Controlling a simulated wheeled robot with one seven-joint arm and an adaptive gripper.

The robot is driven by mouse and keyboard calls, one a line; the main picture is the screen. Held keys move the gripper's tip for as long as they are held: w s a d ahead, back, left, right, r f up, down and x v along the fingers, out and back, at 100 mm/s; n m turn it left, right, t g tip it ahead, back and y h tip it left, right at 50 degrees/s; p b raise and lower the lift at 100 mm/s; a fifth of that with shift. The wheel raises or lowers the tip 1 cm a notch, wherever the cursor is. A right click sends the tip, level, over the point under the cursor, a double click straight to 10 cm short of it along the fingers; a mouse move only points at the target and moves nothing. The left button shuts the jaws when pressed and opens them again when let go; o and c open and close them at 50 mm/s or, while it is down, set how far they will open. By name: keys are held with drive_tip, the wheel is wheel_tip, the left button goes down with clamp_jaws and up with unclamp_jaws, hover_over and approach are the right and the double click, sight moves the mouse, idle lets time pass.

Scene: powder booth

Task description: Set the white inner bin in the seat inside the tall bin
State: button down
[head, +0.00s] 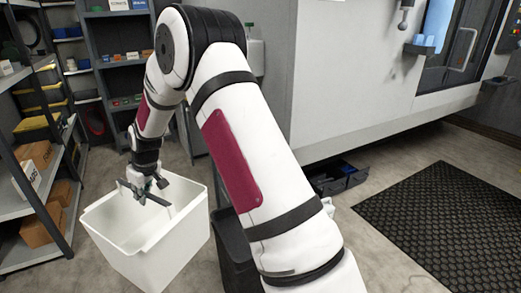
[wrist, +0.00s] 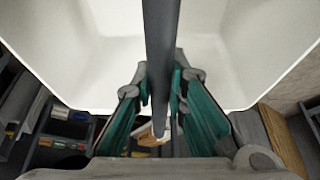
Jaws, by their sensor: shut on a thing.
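The white inner bin (head: 165,252) hangs at the left of the head view, open side up and slightly tilted, with its empty inside showing. It also fills the upper part of the wrist view (wrist: 100,60). My gripper (head: 146,190) is over the bin's opening, shut on the dark bar (wrist: 161,60) that crosses it like a handle. The gripper's fingers (wrist: 161,100) lie on either side of this bar. A dark tall bin (head: 233,252) stands just right of the white bin, partly hidden behind my arm; its seat cannot be seen.
Shelving (head: 40,205) with cardboard boxes (head: 35,158) stands close on the left. A second shelf unit (head: 118,55) is at the back. A large pale machine (head: 350,80) and a black floor mat (head: 440,220) are on the right. Bare floor shows between them.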

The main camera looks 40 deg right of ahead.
drive_tip(key=s+d+r+m+h, duration=0.1)
drive_tip(key=s+d+m, duration=0.1)
drive_tip(key=d, duration=0.6)
drive_tip(key=s+d+r+m, duration=0.2)
drive_tip(key=s+d, duration=0.1)
drive_tip(key=d, duration=0.5)
drive_tip(key=s+d+r+m+h, duration=0.1)
drive_tip(key=s+d+m, duration=0.1)
drive_tip(key=d, duration=0.6)
drive_tip(key=shift+s+d+r+m+h, duration=0.15)
drive_tip(key=shift+s+r+m+h, duration=0.2)
drive_tip(key=shift+s, duration=0.35)
